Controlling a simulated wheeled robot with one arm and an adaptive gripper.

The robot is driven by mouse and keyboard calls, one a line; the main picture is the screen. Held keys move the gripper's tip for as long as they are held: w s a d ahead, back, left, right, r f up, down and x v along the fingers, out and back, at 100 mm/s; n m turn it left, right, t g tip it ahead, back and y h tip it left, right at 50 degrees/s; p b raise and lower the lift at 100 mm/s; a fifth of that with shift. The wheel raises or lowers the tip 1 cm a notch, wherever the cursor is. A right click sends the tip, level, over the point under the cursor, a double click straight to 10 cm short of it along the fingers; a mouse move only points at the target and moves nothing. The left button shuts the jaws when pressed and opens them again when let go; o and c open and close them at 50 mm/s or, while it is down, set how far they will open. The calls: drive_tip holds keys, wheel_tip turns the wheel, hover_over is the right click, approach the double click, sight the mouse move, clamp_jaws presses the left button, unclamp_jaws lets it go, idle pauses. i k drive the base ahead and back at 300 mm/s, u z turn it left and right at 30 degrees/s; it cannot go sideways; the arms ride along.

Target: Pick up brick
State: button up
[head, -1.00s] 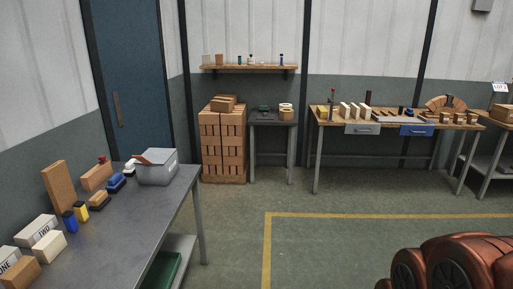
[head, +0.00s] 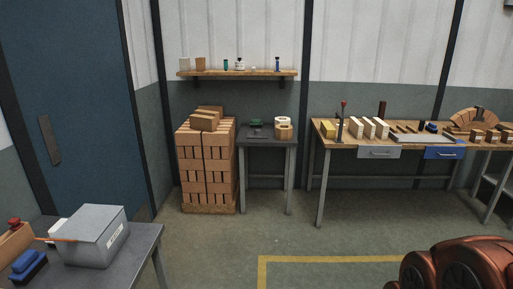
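A tall stack of orange-brown bricks (head: 206,170) stands on a wooden pallet against the back wall, left of a small grey table. A few loose bricks (head: 205,121) lie on top of the stack. Another brick (head: 200,64) stands upright on the wall shelf. Several pale bricks (head: 369,128) stand in a row on the wooden workbench at the right. Which brick the task means, I cannot tell. A copper-coloured part of my arm (head: 455,268) fills the lower right corner. My gripper's fingers are not in view.
The grey metal table (head: 147,240) with a grey bin (head: 95,236) and blue brush (head: 27,266) stands at the lower left. The small table (head: 268,142) and wooden workbench (head: 400,145) line the back wall. The floor (head: 225,240) between is clear, with a yellow line (head: 330,259).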

sight(198, 122)
drive_tip(key=u, duration=0.1)
drive_tip(key=i, duration=1.75)
drive_tip(key=u, duration=0.45)
drive_tip(key=i, duration=1.8)
drive_tip(key=u, duration=0.95)
drive_tip(key=i, duration=1.75)
drive_tip(key=u, duration=0.4)
